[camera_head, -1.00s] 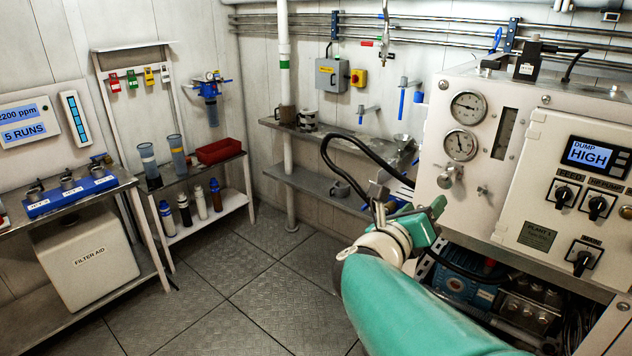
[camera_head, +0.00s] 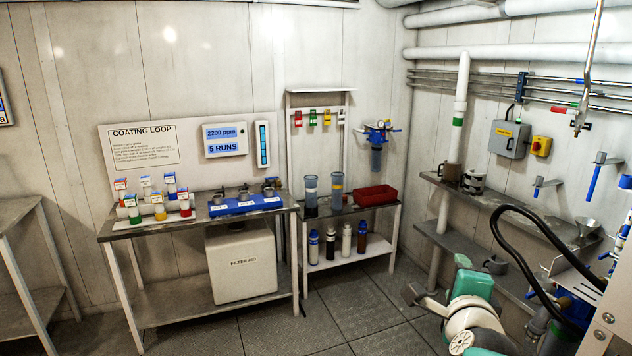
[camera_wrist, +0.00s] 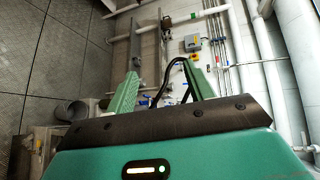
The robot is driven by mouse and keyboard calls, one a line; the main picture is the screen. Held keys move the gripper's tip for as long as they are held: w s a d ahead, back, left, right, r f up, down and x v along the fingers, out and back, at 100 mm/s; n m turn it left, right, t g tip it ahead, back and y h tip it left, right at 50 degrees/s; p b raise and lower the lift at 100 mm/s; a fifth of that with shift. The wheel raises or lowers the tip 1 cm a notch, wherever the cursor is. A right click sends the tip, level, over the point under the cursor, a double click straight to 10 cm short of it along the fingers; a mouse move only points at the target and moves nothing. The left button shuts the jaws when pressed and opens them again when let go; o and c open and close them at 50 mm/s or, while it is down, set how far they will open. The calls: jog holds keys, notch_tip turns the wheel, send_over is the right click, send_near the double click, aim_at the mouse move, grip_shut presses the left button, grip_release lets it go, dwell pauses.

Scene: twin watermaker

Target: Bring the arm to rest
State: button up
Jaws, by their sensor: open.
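My gripper (camera_wrist: 162,78) shows in the wrist view with its two green fingers spread apart. Nothing is held between them; the wall, pipes and a black hose show in the gap, farther off. In the head view my green and white arm (camera_head: 472,318) is folded at the lower right, in front of the wall shelves. The fingertips are hard to make out in the head view.
The coating loop table (camera_head: 150,228) with several small bottles stands at the left. A smaller rack (camera_head: 385,212) holds a red tray (camera_head: 375,195). A wall shelf (camera_head: 500,200) and the black hose (camera_head: 530,250) are close to my arm. The floor in the middle is clear.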

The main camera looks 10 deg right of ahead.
jog(key=a+f+n+y, duration=0.3)
jog(key=a+n+y, duration=0.3)
jog(key=a+n, duration=0.35)
jog(key=s+a+f+n+g+y, duration=0.1)
jog(key=s+a+f+n+g, duration=0.5)
jog(key=n, duration=0.9)
jog(key=s+a+g, duration=0.2)
jog(key=s+a, duration=0.1)
jog(key=shift+s+f+y, duration=0.15)
jog(key=shift+s+y, duration=0.15)
jog(key=shift+s, duration=0.1)
jog(key=shift+c, duration=0.2)
jog(key=c, duration=0.3)
jog(key=shift+d, duration=0.1)
